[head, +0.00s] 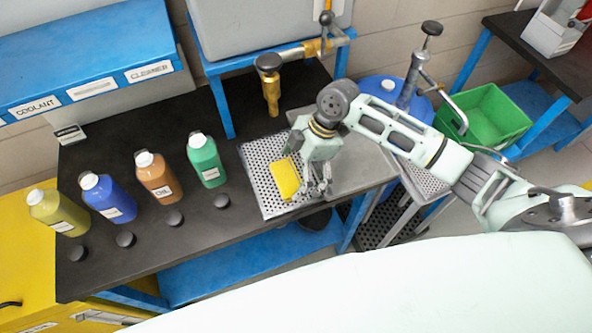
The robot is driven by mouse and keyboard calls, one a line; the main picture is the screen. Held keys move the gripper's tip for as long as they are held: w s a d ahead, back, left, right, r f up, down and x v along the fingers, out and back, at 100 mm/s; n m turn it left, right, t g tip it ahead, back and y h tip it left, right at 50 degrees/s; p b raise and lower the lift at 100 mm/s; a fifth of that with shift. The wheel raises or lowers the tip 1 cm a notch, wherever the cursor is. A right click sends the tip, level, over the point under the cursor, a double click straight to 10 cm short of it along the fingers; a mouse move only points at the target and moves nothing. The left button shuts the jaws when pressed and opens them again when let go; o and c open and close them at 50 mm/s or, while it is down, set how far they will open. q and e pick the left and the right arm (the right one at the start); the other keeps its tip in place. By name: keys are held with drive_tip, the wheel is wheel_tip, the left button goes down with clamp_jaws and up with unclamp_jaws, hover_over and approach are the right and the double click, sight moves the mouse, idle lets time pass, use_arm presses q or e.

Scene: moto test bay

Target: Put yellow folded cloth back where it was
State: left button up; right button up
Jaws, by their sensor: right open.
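The yellow folded cloth (285,178) lies on the perforated metal plate (256,168) at the right part of the black bench. My right gripper (322,188) points down just to the right of the cloth, with its fingers open. One finger overlaps the cloth's right edge in the picture; I cannot tell whether it touches. My left gripper is not in view.
Several bottles, including a green one (206,160) and an orange one (158,178), stand on the black bench (190,235) to the left, with dark round caps before them. A brass tap (270,85) hangs above the plate. A green crate (485,115) is at right.

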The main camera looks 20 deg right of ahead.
drive_tip(key=b+v, duration=0.2)
drive_tip(key=v, duration=1)
